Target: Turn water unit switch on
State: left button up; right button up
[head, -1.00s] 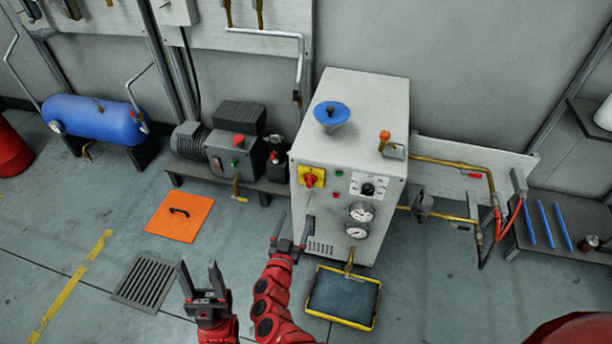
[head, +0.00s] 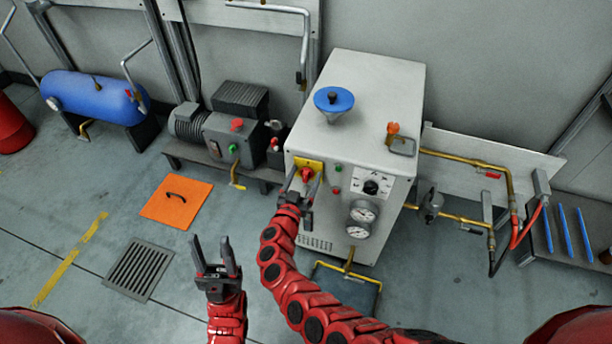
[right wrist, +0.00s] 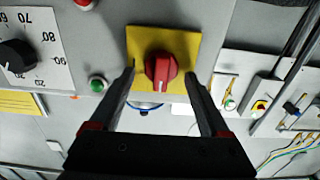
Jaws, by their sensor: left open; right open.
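The water unit (head: 335,215) is a light grey cabinet with a blue funnel on top. Its switch is a red rotary knob (head: 307,174) on a yellow plate (head: 315,163) at the front panel's upper left. In the right wrist view the red knob (right wrist: 160,70) sits on the yellow plate (right wrist: 188,48), between and beyond my open fingers. My right gripper (head: 303,183) is open right in front of the switch and partly hides it; whether a finger touches it I cannot tell. My left gripper (head: 215,255) is open and empty, lower left, over the floor.
A temperature dial (head: 371,187), green button (right wrist: 97,83) and pressure gauges (head: 362,212) sit near the switch. A compressor (head: 220,135) stands left of the unit. An orange hatch (head: 176,201) and floor grate (head: 139,269) lie on the floor. Brass pipes (head: 465,170) run right.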

grip_shut()
dwell(0.3)
jog(key=shift+f+m, duration=0.1)
jog(key=shift+m, duration=0.2)
jog(key=m+b, duration=0.2)
jog(key=m, duration=0.1)
jog(key=m+b, duration=0.1)
jog(key=shift+s+d+f+m, duration=0.1)
jog(key=shift+d+f+m, duration=0.1)
jog(key=shift+d+m, duration=0.1)
jog(key=m+b, duration=0.3)
jog(key=m, duration=0.1)
jog(key=shift+d+f+m+b, duration=0.1)
jog(key=shift+f+m+b, duration=0.05)
jog(key=shift+m+b, duration=0.2)
jog(key=m+b, duration=0.4)
jog(key=m, duration=0.1)
jog(key=shift+s+f+b, duration=0.1)
jog(key=shift+f+b, duration=0.15)
jog(key=shift+b, duration=0.15)
jog(key=shift+r+m+b, duration=0.1)
jog(key=shift+m+b, duration=1.15)
jog(key=shift+m, duration=0.3)
